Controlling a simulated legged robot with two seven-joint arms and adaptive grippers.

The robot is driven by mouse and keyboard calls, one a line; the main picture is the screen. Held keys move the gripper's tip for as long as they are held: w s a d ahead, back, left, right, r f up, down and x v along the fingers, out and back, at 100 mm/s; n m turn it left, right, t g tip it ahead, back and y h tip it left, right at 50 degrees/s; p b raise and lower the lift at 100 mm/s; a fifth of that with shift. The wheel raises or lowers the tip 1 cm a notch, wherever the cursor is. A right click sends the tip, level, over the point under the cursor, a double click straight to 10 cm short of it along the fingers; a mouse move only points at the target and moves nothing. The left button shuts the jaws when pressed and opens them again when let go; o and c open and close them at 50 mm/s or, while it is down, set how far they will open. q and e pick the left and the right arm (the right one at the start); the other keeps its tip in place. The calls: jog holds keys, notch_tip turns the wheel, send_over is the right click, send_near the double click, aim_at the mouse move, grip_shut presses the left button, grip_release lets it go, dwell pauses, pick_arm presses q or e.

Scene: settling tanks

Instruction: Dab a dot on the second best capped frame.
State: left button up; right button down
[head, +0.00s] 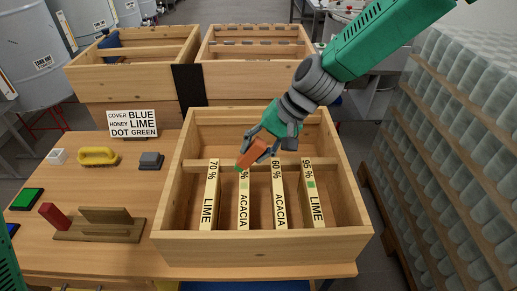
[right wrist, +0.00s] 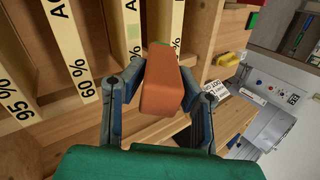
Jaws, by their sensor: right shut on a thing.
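An open wooden box (head: 265,247) holds a row of light frames with printed tops. From left they are 70 % LIME (head: 209,195), an ACACIA frame (head: 243,208) whose number is hidden, 60 % ACACIA (head: 279,200) and 95 % LIME (head: 312,205). Green marks show on the 95 % LIME and the hidden-number ACACIA frame. My right gripper (head: 263,147) is shut on an orange-brown block (head: 252,153) with a green tip (right wrist: 165,44), above the far end of that ACACIA frame; contact cannot be told. A sign (head: 133,123) reads COVER BLUE, HONEY LIME, DOT GREEN. My left gripper is out of view.
On the table left of the box are a green pad (head: 27,199), a blue pad (head: 12,230), a red block (head: 54,216) by a wooden stand (head: 100,228), a yellow handle (head: 98,156), a grey block (head: 151,160) and a white cube (head: 57,156). More wooden boxes (head: 130,75) stand behind.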

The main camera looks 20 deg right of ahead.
aim_at(258, 138)
jog(key=shift+r+p, duration=0.3)
jog(key=shift+r, duration=0.3)
jog(key=shift+w+r+p, duration=0.15)
jog(key=shift+r+p, duration=0.15)
jog(key=shift+p+v, duration=0.65)
jog(key=shift+v, duration=0.15)
jog(key=shift+w+d+r, duration=0.1)
jog(key=shift+d+r, duration=0.05)
jog(key=shift+d, duration=0.5)
jog(key=shift+a, duration=1)
jog(key=shift+d, duration=0.45)
jog(key=shift+d+f, duration=0.4)
jog(key=shift+f, duration=0.2)
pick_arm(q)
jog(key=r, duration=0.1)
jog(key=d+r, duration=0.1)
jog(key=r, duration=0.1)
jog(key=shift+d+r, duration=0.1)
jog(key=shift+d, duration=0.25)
pick_arm(e)
jog(key=shift+a, duration=0.1)
